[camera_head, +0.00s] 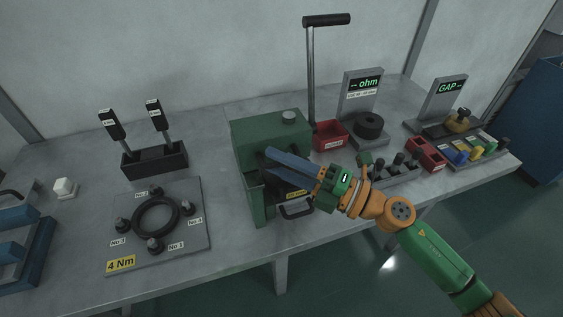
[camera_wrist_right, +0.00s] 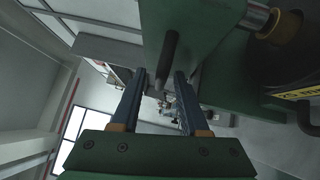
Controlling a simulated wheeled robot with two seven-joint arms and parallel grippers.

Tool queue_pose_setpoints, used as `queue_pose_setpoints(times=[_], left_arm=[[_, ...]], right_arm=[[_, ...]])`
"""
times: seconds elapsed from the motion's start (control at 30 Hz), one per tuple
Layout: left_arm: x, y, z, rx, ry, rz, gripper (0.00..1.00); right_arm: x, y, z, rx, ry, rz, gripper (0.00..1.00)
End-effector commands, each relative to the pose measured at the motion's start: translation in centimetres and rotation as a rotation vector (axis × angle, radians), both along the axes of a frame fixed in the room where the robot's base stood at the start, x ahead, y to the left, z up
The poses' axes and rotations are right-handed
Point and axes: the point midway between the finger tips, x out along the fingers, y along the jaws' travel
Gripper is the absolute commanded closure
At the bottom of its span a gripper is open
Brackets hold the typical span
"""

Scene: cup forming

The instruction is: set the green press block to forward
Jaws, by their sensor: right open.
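The green press (camera_head: 262,133) stands in the middle of the bench with a round grey knob on top and a tall black-handled lever (camera_head: 327,20) behind it. My right gripper (camera_head: 277,163) is in front of the press, its two long blue fingers partly covering the press front. In the right wrist view the gripper (camera_wrist_right: 157,85) is open. A dark, rod-like handle (camera_wrist_right: 170,52) on a green surface (camera_wrist_right: 193,30) shows near and between the fingertips; I cannot tell whether they touch. Which way the handle is set is unclear. My left gripper is not in view.
A grey plate with a black ring (camera_head: 157,214) and several knobs lies left of the press. A black two-lever box (camera_head: 155,160) is behind it.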

Motion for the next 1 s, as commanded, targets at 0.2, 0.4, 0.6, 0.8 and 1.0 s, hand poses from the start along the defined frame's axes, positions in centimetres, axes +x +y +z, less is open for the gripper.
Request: queue_pose_setpoints(times=[0.2,0.4,0.6,0.8,1.0], left_arm=[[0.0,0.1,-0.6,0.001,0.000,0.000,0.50],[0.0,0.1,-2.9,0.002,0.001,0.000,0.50],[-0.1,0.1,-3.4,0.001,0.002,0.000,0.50],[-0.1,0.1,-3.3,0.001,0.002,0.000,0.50],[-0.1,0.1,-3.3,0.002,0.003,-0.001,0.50]], right_arm=[[-0.3,-0.9,-0.4,-0.002,-0.001,-0.003,0.56],[-2.3,-4.6,-1.4,-0.005,0.001,-0.002,0.56],[-3.1,-6.3,-1.0,-0.002,0.000,0.000,0.56],[-3.1,-6.3,-0.9,0.000,-0.001,0.000,0.56],[-3.1,-6.2,-0.9,0.000,-0.001,0.000,0.56]])
